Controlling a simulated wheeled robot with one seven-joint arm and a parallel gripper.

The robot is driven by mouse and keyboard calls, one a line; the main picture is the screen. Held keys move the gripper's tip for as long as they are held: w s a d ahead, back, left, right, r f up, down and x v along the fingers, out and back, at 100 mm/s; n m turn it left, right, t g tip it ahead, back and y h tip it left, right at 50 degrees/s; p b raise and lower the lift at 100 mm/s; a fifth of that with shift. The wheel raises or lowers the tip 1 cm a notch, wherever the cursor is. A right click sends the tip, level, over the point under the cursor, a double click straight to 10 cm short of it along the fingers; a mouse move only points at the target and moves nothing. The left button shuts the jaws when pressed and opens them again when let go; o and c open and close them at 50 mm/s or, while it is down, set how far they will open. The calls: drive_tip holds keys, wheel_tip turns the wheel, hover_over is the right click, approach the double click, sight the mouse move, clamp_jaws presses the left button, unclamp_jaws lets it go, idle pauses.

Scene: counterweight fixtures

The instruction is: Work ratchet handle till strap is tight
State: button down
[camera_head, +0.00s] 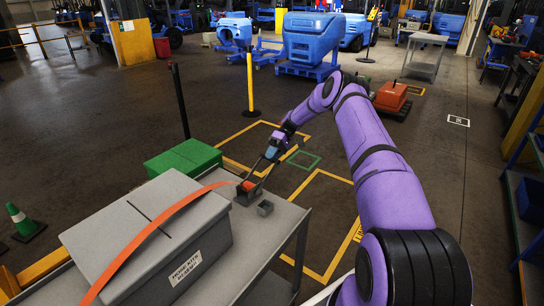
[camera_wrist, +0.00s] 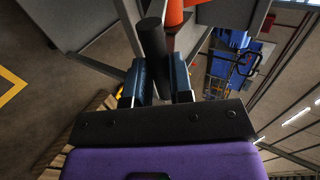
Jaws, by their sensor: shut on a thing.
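A grey lidded box (camera_head: 150,235) stands on a grey table (camera_head: 265,240). An orange strap (camera_head: 150,228) runs over the box down to a small ratchet (camera_head: 246,190) at the table's far end. The strap also shows in the wrist view (camera_wrist: 175,14). My gripper (camera_head: 271,155) is above and just right of the ratchet. In the wrist view my gripper (camera_wrist: 160,68) is shut on the dark, round ratchet handle (camera_wrist: 153,42), which lies between its two fingers. The strap's tightness is hard to tell.
A small grey block (camera_head: 265,208) sits on the table beside the ratchet. A green box (camera_head: 184,160) stands behind the table. A yellow post (camera_head: 250,85) and an orange machine (camera_head: 391,98) stand farther back.

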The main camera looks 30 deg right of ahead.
drive_tip(key=c, duration=1)
unclamp_jaws()
drive_tip(key=shift+r, duration=0.1)
drive_tip(key=v, duration=1)
drive_tip(key=shift+w+d+r, duration=0.15)
drive_tip(key=shift+d, duration=0.1)
